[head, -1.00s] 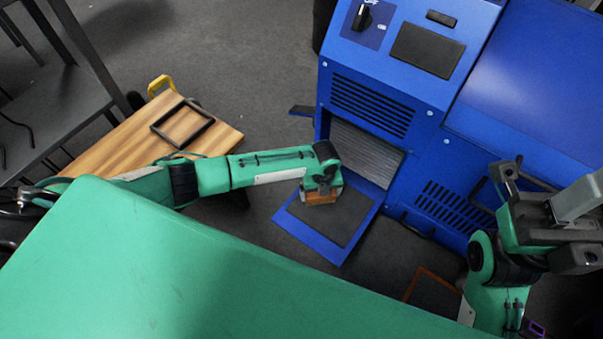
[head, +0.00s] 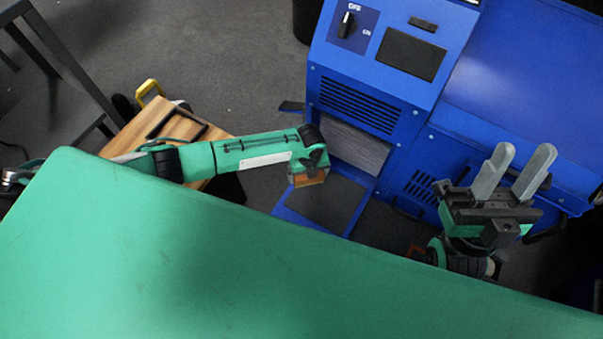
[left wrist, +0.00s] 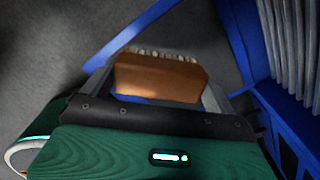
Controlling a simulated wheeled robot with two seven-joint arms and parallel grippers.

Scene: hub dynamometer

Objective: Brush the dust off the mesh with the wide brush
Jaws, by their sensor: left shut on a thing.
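The wide brush (head: 309,178) has an orange-brown wooden block. My left gripper (head: 308,170) is shut on it and holds it above or at the lowered flap in front of the machine. In the left wrist view, the brush (left wrist: 158,78) sits between the fingers, with a row of pale bristles along its far edge. The grey ribbed mesh (head: 348,146) stands in the opening of the blue machine. It also shows at the right of the left wrist view (left wrist: 296,40), apart from the brush. I cannot make out dust on it. My right gripper (head: 517,170) is open and empty, before the machine's right part.
The blue machine (head: 385,25) has a knob, a dark screen and vents. Its lowered flap (head: 325,205) juts out below the mesh. A wooden table (head: 140,130) at the left bears a black frame (head: 205,131). Grey floor lies between table and machine.

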